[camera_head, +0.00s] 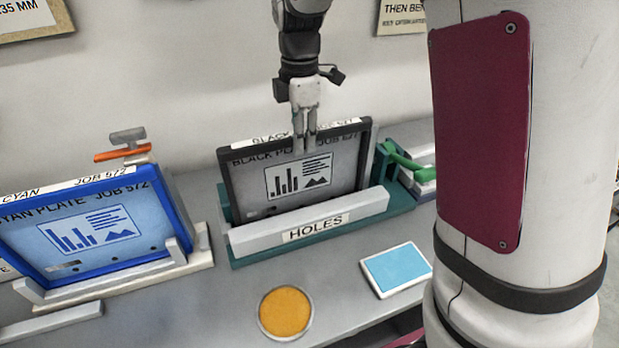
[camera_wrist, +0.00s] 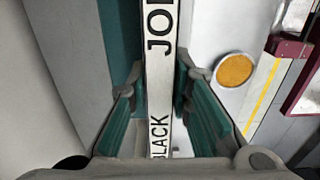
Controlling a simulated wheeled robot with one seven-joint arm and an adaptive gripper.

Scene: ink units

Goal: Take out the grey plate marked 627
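A grey plate (camera_head: 341,161) in a black frame stands upright in a teal holder marked HOLES (camera_head: 246,257). Its face and top label read BLACK PLATE with a job number, partly covered, that looks like 627. Its label edge (camera_wrist: 160,75) runs through the wrist view, showing BLACK and part of JOB. My gripper (camera_head: 305,142) is pointing down at the plate's top edge, with one finger in front of its face. In the wrist view my gripper's teal pads (camera_wrist: 158,85) lie on either side of the edge, with narrow gaps showing, so it looks open.
A blue-framed cyan plate marked JOB 572 (camera_head: 97,232) stands in a pale holder at left. An orange-handled tool (camera_head: 122,152) is behind it. A green-handled tool (camera_head: 402,157) lies right of the teal holder. An orange disc (camera_head: 285,312) and a blue-topped pad (camera_head: 396,269) lie in front.

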